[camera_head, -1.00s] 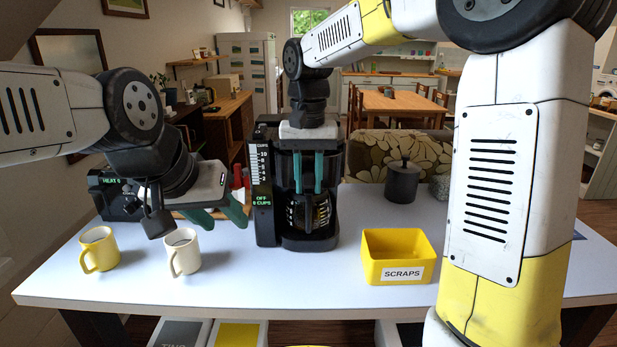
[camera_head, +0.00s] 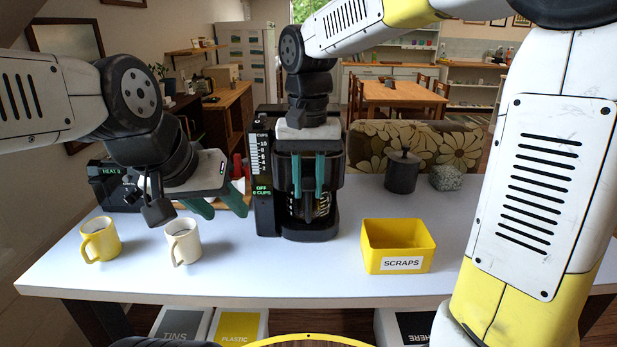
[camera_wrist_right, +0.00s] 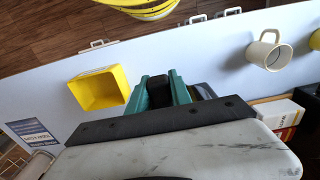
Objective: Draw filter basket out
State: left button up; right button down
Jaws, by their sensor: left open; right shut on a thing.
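The black coffee maker (camera_head: 265,215) stands upright on the white table, with a cup scale and green text on its front. My right gripper (camera_head: 308,190) reaches down in front of it, teal fingers pointing down. In the right wrist view this gripper (camera_wrist_right: 163,88) is shut on a small black block between its fingers, apparently the filter basket's handle (camera_wrist_right: 158,86). The gripper hides the rest of the basket, so I cannot tell how far out it sits. My left gripper (camera_head: 218,205) is open and empty, left of the coffee maker and above the table.
A yellow mug (camera_head: 101,240) and a cream mug (camera_head: 184,243) stand at the front left. The yellow SCRAPS bin (camera_head: 398,247) is right of the coffee maker, with a dark lidded canister (camera_head: 401,173) behind it. The table front between mugs and bin is clear.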

jog(key=s, duration=0.7)
jog(key=shift+s, duration=0.2)
dwell(0.5)
jog(key=shift+s+r, duration=0.3)
jog(key=shift+r, duration=0.55)
jog(key=shift+s+r, duration=0.35)
jog(key=shift+r, duration=0.45)
jog(key=shift+s+r, duration=0.3)
jog(key=shift+r, duration=0.55)
